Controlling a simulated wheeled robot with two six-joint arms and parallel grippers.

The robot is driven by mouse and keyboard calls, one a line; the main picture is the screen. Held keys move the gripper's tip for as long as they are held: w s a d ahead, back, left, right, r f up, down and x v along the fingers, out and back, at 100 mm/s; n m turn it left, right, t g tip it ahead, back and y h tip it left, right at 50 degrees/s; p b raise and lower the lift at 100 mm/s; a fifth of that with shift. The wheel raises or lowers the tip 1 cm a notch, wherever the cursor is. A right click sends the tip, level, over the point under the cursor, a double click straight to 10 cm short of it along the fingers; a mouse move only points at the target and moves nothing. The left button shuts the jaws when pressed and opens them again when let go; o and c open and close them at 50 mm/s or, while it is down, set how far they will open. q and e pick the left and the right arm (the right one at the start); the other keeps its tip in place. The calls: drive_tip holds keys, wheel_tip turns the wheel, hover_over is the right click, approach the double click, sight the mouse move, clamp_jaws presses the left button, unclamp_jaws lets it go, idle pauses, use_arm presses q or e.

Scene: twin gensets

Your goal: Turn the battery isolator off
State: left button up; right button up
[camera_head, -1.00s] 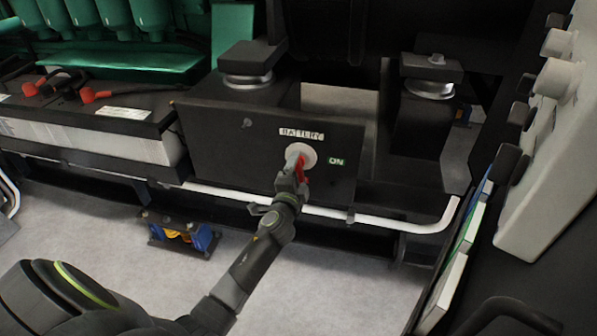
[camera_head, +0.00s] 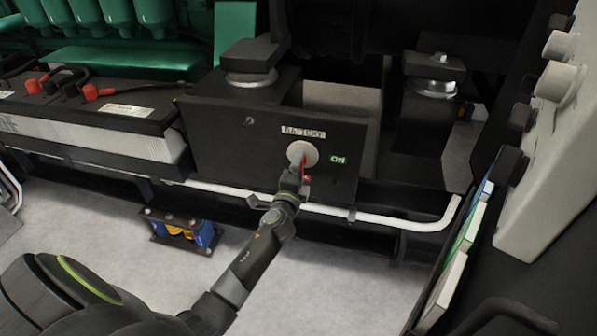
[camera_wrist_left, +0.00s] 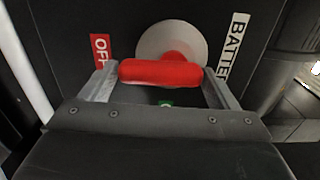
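The battery isolator has a pale round dial (camera_head: 302,153) with a red handle (camera_wrist_left: 160,72) on a black panel (camera_head: 230,150) under a BATTERY label (camera_head: 303,132). A green ON label (camera_head: 338,159) is right of the dial. A red OFF label (camera_wrist_left: 100,48) shows in the left wrist view, beyond the left finger. My left gripper (camera_head: 298,178) is at the handle in the head view. In the left wrist view its fingers (camera_wrist_left: 160,85) stand wide apart with the handle lying across between them, its ends close to both fingers. Contact is unclear. My right gripper is not in view.
A white pipe (camera_head: 390,219) runs below the panel. A battery (camera_head: 100,130) with red terminals stands left. A blue and yellow unit (camera_head: 180,231) sits low behind my left arm. Floor is clear in front.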

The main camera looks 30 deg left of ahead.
use_arm(q)
drive_tip(key=o, duration=0.3)
drive_tip(key=shift+p+v, duration=0.6)
drive_tip(key=shift+v, duration=8.15)
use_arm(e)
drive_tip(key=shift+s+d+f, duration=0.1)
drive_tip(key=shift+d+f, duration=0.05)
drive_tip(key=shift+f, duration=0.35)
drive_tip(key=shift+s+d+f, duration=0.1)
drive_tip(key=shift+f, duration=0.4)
